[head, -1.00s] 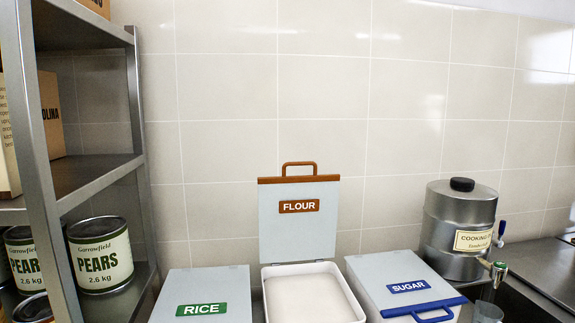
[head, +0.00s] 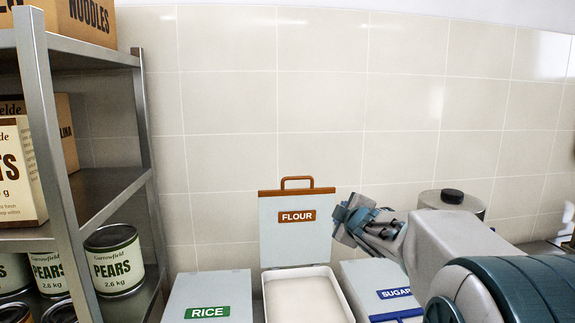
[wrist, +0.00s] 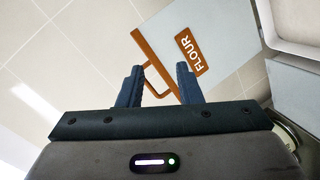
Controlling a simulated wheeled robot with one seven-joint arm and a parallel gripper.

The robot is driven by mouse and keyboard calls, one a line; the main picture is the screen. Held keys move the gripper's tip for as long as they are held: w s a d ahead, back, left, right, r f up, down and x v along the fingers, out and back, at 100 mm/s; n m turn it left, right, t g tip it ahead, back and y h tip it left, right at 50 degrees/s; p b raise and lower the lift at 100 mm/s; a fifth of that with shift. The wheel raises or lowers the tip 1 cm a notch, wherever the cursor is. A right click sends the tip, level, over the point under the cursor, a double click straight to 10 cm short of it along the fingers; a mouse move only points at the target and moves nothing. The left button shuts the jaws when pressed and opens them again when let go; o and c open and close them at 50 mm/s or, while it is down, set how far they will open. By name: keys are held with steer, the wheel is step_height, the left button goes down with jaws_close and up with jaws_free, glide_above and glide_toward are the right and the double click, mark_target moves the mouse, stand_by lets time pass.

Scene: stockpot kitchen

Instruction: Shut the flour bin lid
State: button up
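The flour bin (head: 302,299) stands in the middle, open, with white contents showing. Its lid (head: 297,232) is raised upright near the tiled wall, with a FLOUR label and a brown handle (head: 297,183) on its top edge. My gripper (head: 345,222) is beside the lid's right edge in the head view. In the wrist view, my gripper (wrist: 158,82) has its two blue fingers apart with a gap between them. The lid (wrist: 200,45) lies beyond the fingers there, and the handle (wrist: 150,80) shows in the gap; I cannot tell whether they touch.
The rice bin (head: 207,298) is left of the flour bin and the sugar bin (head: 388,290) is right, both shut. A metal shelf (head: 110,195) with cans and boxes stands at the left.

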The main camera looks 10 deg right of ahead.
mark_target(298, 179)
steer(key=w+a+r+n+y+p, duration=0.2)
steer(key=w+r+n+y+p, duration=0.1)
steer(key=w+r+n+y, duration=0.3)
steer(key=w+a+n+p, duration=0.1)
steer(key=w+a, duration=0.1)
steer(key=w, duration=0.2)
steer(key=w+a+f+n+p, duration=0.1)
steer(key=w+a, duration=0.1)
steer(key=w, duration=0.2)
steer(key=w+a+f+n+p, duration=0.1)
steer(key=w+a+p, duration=0.1)
steer(key=w, duration=0.2)
steer(key=shift+w+a+f+n+y, duration=0.15)
steer(key=shift+w+a+n+y, duration=0.05)
steer(key=shift+w+n+y, duration=0.1)
jaws_close()
